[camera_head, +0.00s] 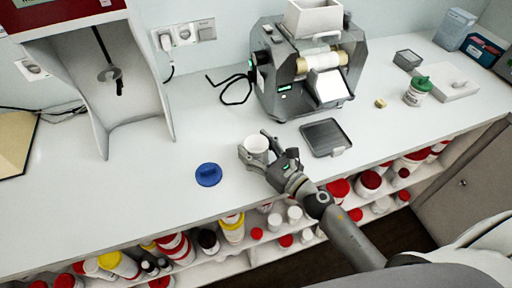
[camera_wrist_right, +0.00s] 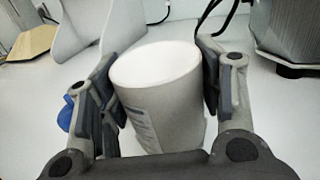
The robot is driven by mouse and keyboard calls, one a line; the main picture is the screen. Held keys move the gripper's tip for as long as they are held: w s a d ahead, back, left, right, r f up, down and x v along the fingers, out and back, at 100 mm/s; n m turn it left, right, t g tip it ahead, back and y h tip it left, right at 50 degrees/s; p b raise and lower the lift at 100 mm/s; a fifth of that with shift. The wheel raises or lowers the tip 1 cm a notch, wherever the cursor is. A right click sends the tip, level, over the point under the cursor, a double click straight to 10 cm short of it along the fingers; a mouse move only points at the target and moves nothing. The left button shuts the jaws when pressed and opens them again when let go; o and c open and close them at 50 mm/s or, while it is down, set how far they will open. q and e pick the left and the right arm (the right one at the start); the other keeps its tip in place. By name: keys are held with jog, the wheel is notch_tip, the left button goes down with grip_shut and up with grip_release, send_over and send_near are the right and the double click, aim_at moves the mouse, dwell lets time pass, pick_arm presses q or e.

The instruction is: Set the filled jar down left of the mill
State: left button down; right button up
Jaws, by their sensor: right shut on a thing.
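The filled jar (camera_head: 257,146) is white and open at the top. In the right wrist view the jar (camera_wrist_right: 160,90) is upright, with white content up near its rim and a label on its side. My right gripper (camera_head: 264,153) is shut on the jar, one finger on each side. The jar is in front of and a little left of the mill (camera_head: 305,75), a dark grey machine with rollers. I cannot tell whether its base touches the counter. My left gripper is not in view.
A blue lid (camera_head: 208,174) lies left of the jar. A dark tray (camera_head: 325,137) lies in front of the mill. A black cable (camera_head: 236,90) curls left of the mill. The counter (camera_head: 185,135) is clear left of the jar.

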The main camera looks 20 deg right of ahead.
jog(key=shift+f, duration=0.15)
jog(key=o, duration=1)
jog(key=shift+r, duration=0.3)
jog(key=b+v, duration=0.1)
jog(key=v, duration=0.2)
jog(key=b+v, duration=0.2)
jog(key=v, duration=0.2)
jog(key=b+v, duration=0.1)
jog(key=v, duration=0.2)
jog(key=shift+s+d+f+b, duration=0.15)
jog(key=shift+s+f+b, duration=0.15)
jog(key=shift+s+b, duration=0.1)
jog(key=shift+s+d+r, duration=0.15)
jog(key=shift+s+d, duration=0.1)
jog(key=shift+s, duration=0.3)
